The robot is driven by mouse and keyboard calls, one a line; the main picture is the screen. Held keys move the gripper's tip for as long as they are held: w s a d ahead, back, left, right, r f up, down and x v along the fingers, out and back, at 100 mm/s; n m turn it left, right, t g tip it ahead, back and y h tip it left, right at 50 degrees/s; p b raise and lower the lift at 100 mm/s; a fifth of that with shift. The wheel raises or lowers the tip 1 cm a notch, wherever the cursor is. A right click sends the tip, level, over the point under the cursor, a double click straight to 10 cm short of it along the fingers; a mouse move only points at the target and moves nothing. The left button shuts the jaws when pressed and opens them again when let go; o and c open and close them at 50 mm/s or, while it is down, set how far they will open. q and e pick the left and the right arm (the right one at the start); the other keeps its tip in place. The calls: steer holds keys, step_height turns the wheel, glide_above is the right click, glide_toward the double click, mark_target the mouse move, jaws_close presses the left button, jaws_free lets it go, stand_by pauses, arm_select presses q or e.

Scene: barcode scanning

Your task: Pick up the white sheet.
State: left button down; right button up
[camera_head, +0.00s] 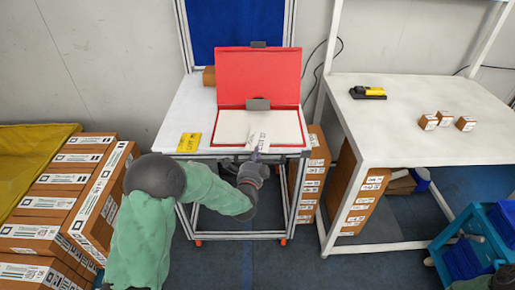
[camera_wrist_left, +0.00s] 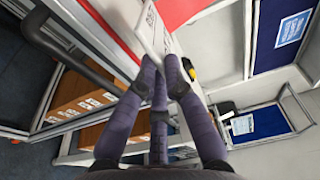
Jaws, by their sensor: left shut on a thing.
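The white sheet (camera_head: 258,137), with dark print on it, stands tilted over the open red clipboard folder (camera_head: 259,76) on the white table. My left gripper (camera_head: 255,157) is at the sheet's lower end, at the table's front edge, and is shut on it. In the left wrist view, the sheet (camera_wrist_left: 151,35) comes out from between the fingertips (camera_wrist_left: 160,72). The fingers hide its gripped end. My right gripper is not in view.
A yellow card (camera_head: 189,142) lies left of the folder. The right table (camera_head: 420,130) holds a black-and-yellow scanner (camera_head: 367,92) and several small brown boxes (camera_head: 443,118). Stacked cartons (camera_head: 60,190) stand at left. A blue crate (camera_head: 470,240) is at lower right.

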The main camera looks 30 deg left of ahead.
arm_select(q)
steer(key=s+d+r+p, duration=0.1)
steer(key=s+d+r, duration=0.1)
steer(key=s, duration=0.3)
steer(key=shift+s+p, duration=0.15)
steer(key=shift+p, duration=0.2)
